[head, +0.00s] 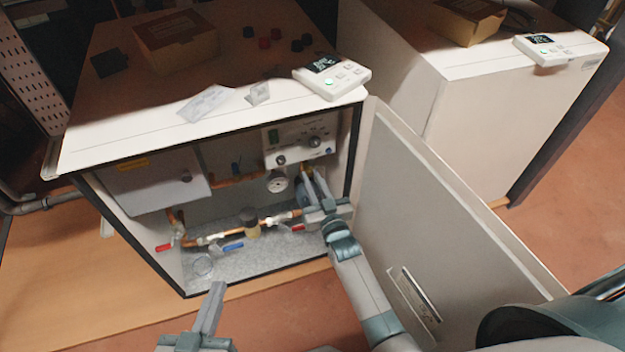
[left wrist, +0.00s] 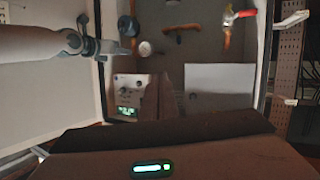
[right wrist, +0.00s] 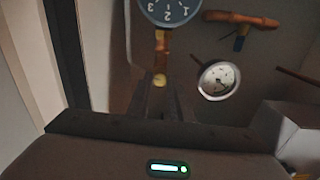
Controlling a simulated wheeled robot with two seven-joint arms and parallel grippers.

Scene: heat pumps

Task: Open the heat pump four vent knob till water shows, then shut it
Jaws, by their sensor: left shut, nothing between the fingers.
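The open heat pump cabinet (head: 215,130) stands at the centre of the head view; no number on it is readable. My right gripper (head: 310,187) is inside it, below the control panel (head: 300,138). In the right wrist view its fingers (right wrist: 163,95) are apart, with a small yellow round piece (right wrist: 160,80) on a copper pipe end between their tips. It may be the vent knob; whether the fingers touch it I cannot tell. No water is visible. My left gripper (head: 214,302) is shut and empty in front of the cabinet; the left wrist view shows its fingers together.
The cabinet door (head: 450,200) stands open at the right. A pressure gauge (right wrist: 218,80) and a grey numbered dial (right wrist: 170,8) are close to my right gripper. Red (head: 164,247) and blue (head: 232,247) valve handles sit low inside. A second white unit (head: 480,110) stands to the right.

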